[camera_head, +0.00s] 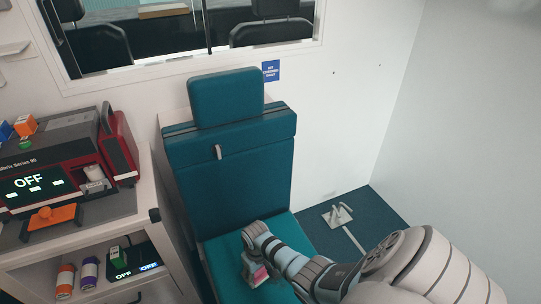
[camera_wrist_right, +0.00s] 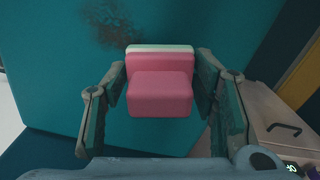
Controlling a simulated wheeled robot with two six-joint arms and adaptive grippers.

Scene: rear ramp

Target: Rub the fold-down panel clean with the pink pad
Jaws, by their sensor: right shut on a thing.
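The fold-down panel is the teal seat surface (camera_head: 228,247) below the upright backrest. In the right wrist view the teal surface (camera_wrist_right: 60,60) fills most of the picture, with a dark brown smudge (camera_wrist_right: 112,24) at the top, just beyond the pad. My right gripper (camera_head: 256,268) is over the seat, shut on the pink pad (camera_head: 260,275). In the right wrist view, the pink pad (camera_wrist_right: 160,92) with a pale green-white far edge sits between the two fingers. I cannot tell whether the pad touches the surface. My left gripper is not in view.
A teal backrest (camera_head: 230,165) with a headrest (camera_head: 226,97) stands against the white wall behind the seat. A white shelf unit (camera_head: 155,185) with a red and grey device (camera_head: 60,150) is on the left. A metal bracket (camera_head: 338,215) lies on the dark floor at right.

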